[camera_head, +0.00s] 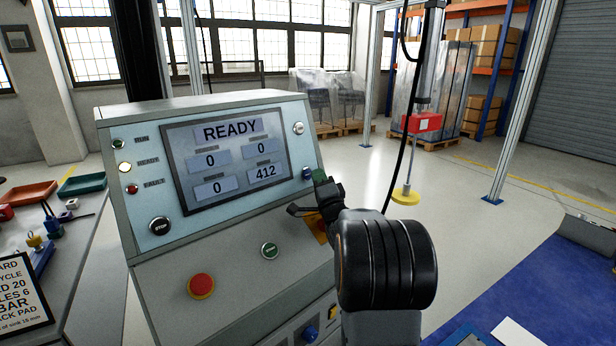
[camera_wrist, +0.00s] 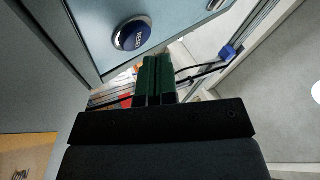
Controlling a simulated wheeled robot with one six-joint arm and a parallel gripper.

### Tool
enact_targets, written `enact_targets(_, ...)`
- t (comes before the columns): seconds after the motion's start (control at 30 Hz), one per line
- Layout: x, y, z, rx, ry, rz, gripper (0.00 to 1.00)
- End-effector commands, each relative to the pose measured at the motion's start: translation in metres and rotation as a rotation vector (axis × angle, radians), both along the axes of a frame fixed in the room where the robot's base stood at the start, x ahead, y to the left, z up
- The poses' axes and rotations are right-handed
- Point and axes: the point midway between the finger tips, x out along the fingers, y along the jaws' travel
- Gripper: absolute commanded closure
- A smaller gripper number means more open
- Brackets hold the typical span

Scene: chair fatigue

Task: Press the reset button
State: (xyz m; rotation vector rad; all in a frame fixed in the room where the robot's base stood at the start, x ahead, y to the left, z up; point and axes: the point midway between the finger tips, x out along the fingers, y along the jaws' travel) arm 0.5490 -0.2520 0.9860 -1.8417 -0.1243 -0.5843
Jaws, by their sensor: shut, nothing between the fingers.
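The blue reset button (camera_head: 306,173) sits at the lower right of the console's upright light-blue panel, beside the screen. In the wrist view the reset button (camera_wrist: 131,34) shows as a blue disc with lettering in a silver ring, up and left of my fingertips. My gripper (camera_head: 319,175) is close to the right of the button, partly hidden by my own wrist. In the wrist view my gripper (camera_wrist: 157,68) has its green fingers shut together and empty. The fingers do not cover the button; a gap shows between them in the wrist view.
The screen (camera_head: 226,158) reads READY, three zeros and 412. A red block on a rod with a yellow disc (camera_head: 405,195) hangs to the right.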

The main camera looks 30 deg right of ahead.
Motion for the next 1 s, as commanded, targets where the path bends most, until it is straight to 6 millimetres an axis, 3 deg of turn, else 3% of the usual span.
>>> enact_targets(0.27, -0.001, 0.0, 0.001, 0.0, 0.0, 0.0, 1.0)
enact_targets(0.7, -0.038, -0.006, 0.01, -0.001, -0.001, -0.002, 1.0)
enact_targets(1.0, -0.048, -0.007, 0.012, 0.0, 0.0, -0.001, 1.0)
